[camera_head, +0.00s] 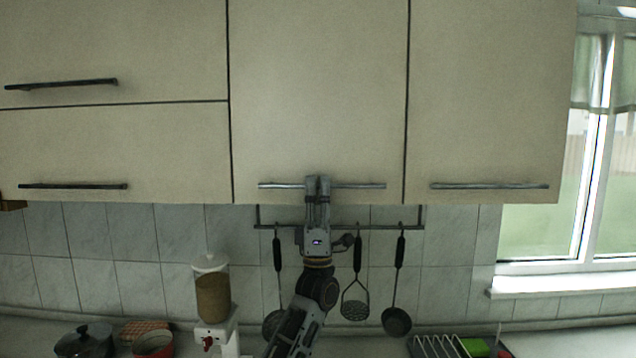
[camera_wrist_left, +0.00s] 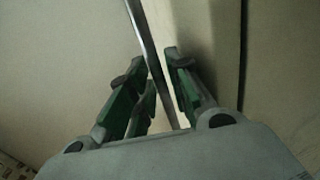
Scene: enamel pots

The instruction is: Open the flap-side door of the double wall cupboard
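The double wall cupboard has two plain cream doors. Its flap-side door (camera_head: 318,95) is the one beside the two stacked flaps, and it is shut. A grey bar handle (camera_head: 355,186) runs level along the bottom of this door. My left gripper (camera_head: 318,182) has come up from below to the middle of that handle. In the left wrist view, the handle bar (camera_wrist_left: 143,35) passes between the gripper's two green-sided fingers (camera_wrist_left: 158,85). A narrow gap shows between the bar and the right finger, so the gripper looks open around it. My right gripper is out of view.
The other cupboard door (camera_head: 487,90) is shut, as are the upper flap (camera_head: 110,45) and lower flap (camera_head: 110,145). Utensils hang from a rail (camera_head: 385,227) behind my left arm. A dispenser (camera_head: 212,295) and pots stand on the counter below. A window is at right.

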